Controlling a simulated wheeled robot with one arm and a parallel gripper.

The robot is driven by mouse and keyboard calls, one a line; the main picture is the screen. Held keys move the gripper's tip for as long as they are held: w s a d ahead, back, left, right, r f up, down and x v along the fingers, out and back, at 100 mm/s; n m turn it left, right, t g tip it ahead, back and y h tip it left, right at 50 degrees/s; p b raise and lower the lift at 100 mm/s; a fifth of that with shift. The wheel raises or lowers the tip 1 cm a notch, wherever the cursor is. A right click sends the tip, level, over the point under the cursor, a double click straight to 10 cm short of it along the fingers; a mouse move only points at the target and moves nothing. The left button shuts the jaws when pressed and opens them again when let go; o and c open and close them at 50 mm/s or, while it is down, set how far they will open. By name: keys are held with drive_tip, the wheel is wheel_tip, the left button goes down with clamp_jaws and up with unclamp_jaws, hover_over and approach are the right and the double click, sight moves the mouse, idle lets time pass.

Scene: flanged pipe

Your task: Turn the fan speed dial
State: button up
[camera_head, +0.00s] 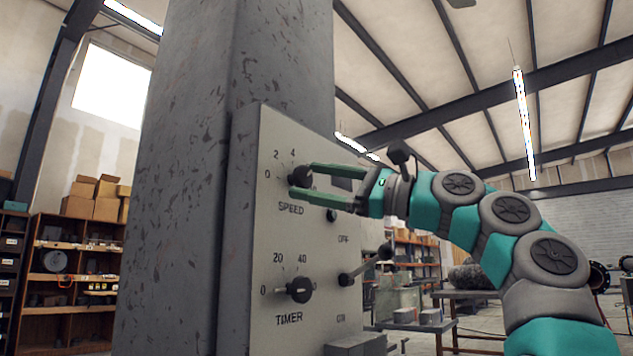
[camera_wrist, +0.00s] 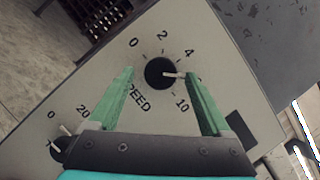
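The speed dial (camera_head: 301,176) is a round black knob on the upper part of a pale control panel, above the word SPEED. In the wrist view the dial (camera_wrist: 159,72) has a white pointer aimed right, past the 4. The marks between 4 and 10 are hidden behind the right finger. My gripper (camera_head: 302,179) has green fingers reaching the panel on either side of the dial. In the wrist view my gripper (camera_wrist: 159,73) is open, with the dial between the fingertips and a visible gap on both sides.
The timer dial (camera_head: 299,290) is lower on the panel (camera_head: 257,237). A lever switch (camera_head: 368,265) with a ball end sticks out to its right. The panel is mounted on a thick grey column (camera_head: 185,180). Shelves (camera_head: 75,260) stand far behind at left.

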drive_tip(key=shift+d, duration=0.1)
drive_tip(key=v, duration=0.7)
drive_tip(key=shift+d+b, duration=0.3)
drive_tip(key=shift+b, duration=0.05)
drive_tip(key=shift+s, duration=0.15)
